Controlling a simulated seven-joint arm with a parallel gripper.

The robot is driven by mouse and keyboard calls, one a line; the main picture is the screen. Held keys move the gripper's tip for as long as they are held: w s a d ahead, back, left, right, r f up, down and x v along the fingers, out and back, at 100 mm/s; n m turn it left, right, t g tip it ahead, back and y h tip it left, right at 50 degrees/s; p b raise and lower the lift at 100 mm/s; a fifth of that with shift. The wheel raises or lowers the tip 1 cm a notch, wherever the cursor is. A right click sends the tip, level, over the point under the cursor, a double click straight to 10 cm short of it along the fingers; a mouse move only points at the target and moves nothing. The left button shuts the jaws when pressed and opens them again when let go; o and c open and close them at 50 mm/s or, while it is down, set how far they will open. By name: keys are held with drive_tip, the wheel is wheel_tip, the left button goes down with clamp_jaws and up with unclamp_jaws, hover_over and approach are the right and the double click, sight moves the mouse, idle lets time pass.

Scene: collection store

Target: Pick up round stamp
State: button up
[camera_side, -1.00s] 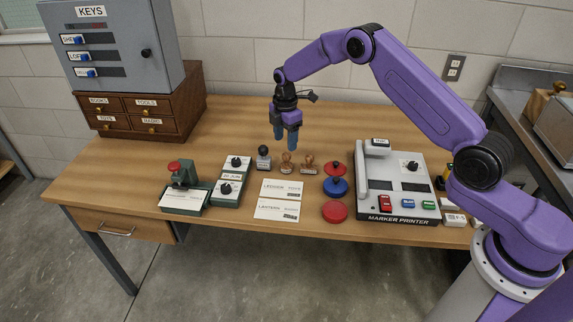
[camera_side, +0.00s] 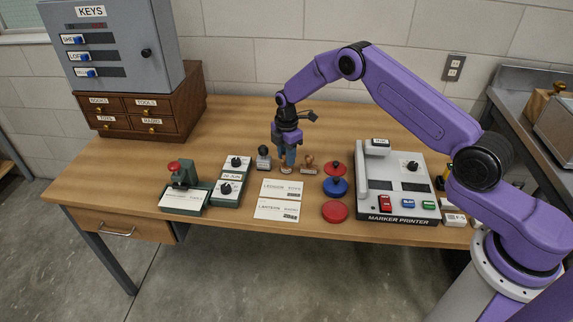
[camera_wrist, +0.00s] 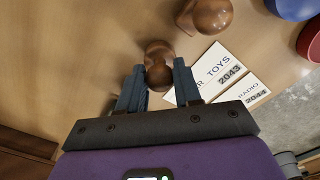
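A brown wooden stamp with a round knob stands on the desk; in the side view (camera_side: 286,169) my gripper partly hides it. In the wrist view its knob (camera_wrist: 158,53) shows between the two fingertips, its base mostly hidden. My gripper (camera_side: 285,163) points down over this stamp with its fingers apart, one on each side of the knob; it also shows in the wrist view (camera_wrist: 160,75). I cannot tell whether the fingers touch the knob. A second wooden stamp (camera_side: 309,161) stands close by on the right.
A black-knobbed stamp (camera_side: 264,160) stands just left. Two label cards (camera_side: 280,190) lie in front. Red and blue round pads (camera_side: 335,187) and the marker printer (camera_side: 398,215) are at the right. A green press (camera_side: 185,190) and a dial box (camera_side: 229,190) are at the left. The desk behind is clear.

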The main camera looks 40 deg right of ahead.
clamp_jaws()
drive_tip(key=shift+r, duration=0.1)
drive_tip(key=shift+r, duration=0.45)
wheel_tip(320, 180, up, 2)
drive_tip(key=shift+r, duration=0.15)
drive_tip(key=s+d+r, duration=0.1)
drive_tip(key=s+r, duration=0.8)
drive_tip(key=s, duration=0.5)
drive_tip(key=shift+r, duration=0.3)
